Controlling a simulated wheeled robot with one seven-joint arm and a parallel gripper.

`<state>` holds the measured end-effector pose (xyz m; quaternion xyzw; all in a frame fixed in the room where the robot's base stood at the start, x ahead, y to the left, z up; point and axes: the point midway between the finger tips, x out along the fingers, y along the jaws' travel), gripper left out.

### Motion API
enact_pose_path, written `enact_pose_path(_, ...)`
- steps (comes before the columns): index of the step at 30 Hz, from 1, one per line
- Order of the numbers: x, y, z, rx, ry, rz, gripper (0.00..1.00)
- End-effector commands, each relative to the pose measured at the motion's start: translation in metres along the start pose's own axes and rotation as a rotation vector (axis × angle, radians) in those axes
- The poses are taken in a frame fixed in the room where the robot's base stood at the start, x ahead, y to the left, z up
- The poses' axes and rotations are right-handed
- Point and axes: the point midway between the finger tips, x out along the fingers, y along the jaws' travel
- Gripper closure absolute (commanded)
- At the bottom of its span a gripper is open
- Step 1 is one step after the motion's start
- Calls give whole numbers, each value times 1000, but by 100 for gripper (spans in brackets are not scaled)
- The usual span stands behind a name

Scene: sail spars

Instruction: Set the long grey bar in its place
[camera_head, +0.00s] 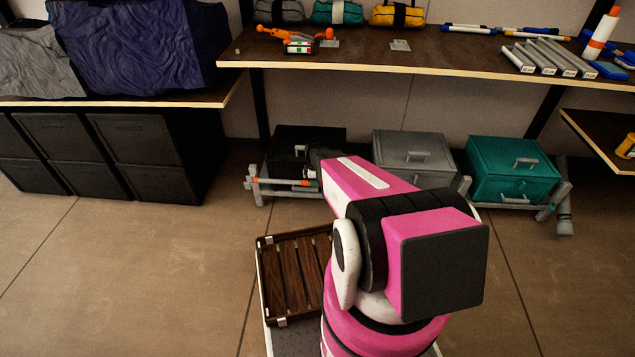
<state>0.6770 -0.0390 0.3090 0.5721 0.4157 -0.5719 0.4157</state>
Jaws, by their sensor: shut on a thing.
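My arm reaches away from me toward the low grey rack (257,196) under the shelf. My gripper (312,177) is a small dark shape at the arm's far end, mostly hidden by my own wrist. It is shut on a long grey bar (282,182), which runs roughly level to the left in front of the black case and shows orange near the gripper. The rest of the bar is hidden behind my arm. I cannot tell whether the bar touches the rack. Several shorter grey bars with white labels (547,57) lie on the shelf at the right.
A black case (300,140), a grey case (414,150) and a teal case (513,168) stand low under the wooden shelf (400,62). Black bins (150,150) fill the left. A slatted brown tray (293,270) sits beside my arm. The floor at left and right is clear.

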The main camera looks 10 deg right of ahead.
Motion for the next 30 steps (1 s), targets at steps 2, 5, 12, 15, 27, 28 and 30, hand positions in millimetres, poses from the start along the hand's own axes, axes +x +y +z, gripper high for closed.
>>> enact_pose_path(2,0,0,-4,-1,0,0,100)
enact_pose_path(5,0,0,-8,-1,0,0,100)
enact_pose_path(12,0,0,-17,0,0,0,100)
enact_pose_path(15,0,0,-22,0,0,0,100)
enact_pose_path(27,0,0,-38,0,0,0,100)
enact_pose_path(28,0,0,-39,0,0,0,100)
enact_pose_path(30,0,0,-42,0,0,0,100)
